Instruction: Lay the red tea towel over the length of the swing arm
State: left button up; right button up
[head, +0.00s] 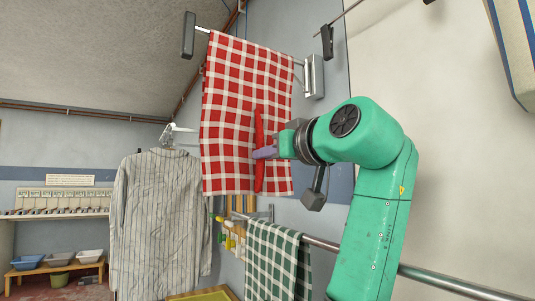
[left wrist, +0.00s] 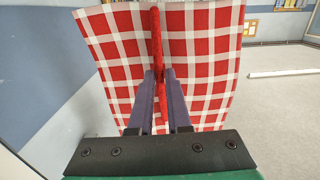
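The red tea towel (head: 225,110), a red and white check, hangs spread from the swing arm, whose wall bracket (head: 315,77) and dark end piece (head: 188,36) show at either side of it. The cloth covers most of the rod between them. My left gripper (head: 264,152) is at the front of the towel, at its lower right part. In the left wrist view its purple fingers (left wrist: 160,100) stand either side of a raised red fold of the towel (left wrist: 205,60) and appear shut on it. My right gripper is not in view.
A green check towel (head: 277,262) hangs on a rail (head: 440,278) below. A striped shirt (head: 160,215) hangs at the left. A dark paddle-shaped piece (head: 315,195) is below my wrist. Basins (head: 60,258) stand on a bench at the far left.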

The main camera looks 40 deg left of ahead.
pick_arm(q)
jog(key=o, duration=0.3)
jog(key=v, duration=1.4)
jog(key=shift+d, duration=0.3)
